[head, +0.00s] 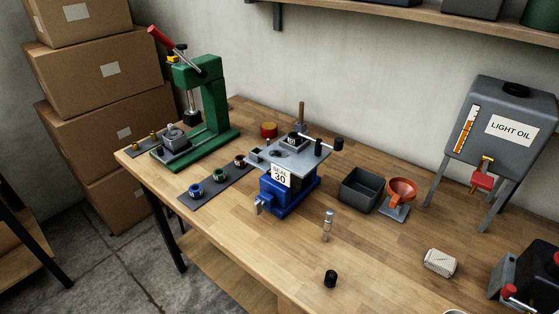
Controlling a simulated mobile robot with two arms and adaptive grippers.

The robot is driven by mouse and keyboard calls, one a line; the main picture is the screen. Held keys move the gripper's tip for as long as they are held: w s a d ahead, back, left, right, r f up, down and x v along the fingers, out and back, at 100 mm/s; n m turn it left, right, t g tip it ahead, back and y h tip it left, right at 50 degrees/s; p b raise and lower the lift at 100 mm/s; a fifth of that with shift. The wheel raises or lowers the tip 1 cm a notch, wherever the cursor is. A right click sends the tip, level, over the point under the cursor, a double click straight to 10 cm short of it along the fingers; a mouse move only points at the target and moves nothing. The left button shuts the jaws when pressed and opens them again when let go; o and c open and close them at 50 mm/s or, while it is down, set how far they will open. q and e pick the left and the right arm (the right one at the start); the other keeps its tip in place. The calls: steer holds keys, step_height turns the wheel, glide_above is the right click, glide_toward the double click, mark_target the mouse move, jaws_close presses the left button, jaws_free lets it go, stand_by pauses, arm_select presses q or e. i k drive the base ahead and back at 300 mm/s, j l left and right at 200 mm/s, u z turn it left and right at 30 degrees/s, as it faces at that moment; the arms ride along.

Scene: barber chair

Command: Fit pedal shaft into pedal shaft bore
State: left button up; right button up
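A blue fixture (285,194) stands mid-bench with a grey plate (315,160) on top and a white label (281,176) that appears to read "SEAL 30". Dark round features and black-ended parts show on the plate; I cannot tell which is the pedal shaft bore. A slim silvery metal pin (328,226), possibly the pedal shaft, stands upright on the bench, apart from the fixture, to its front right. Neither of my grippers shows in the head view.
A green press (209,103) with a red-handled lever stands left. A dark mat (213,188) holds ringed parts. The front centre bench is mostly clear.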

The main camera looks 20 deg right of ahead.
mark_target(289, 164)
steer(key=j+z, duration=0.4)
steer(key=j, duration=0.35)
steer(key=k+j+z, duration=0.1)
steer(key=j+z, duration=0.25)
steer(key=j, duration=0.4)
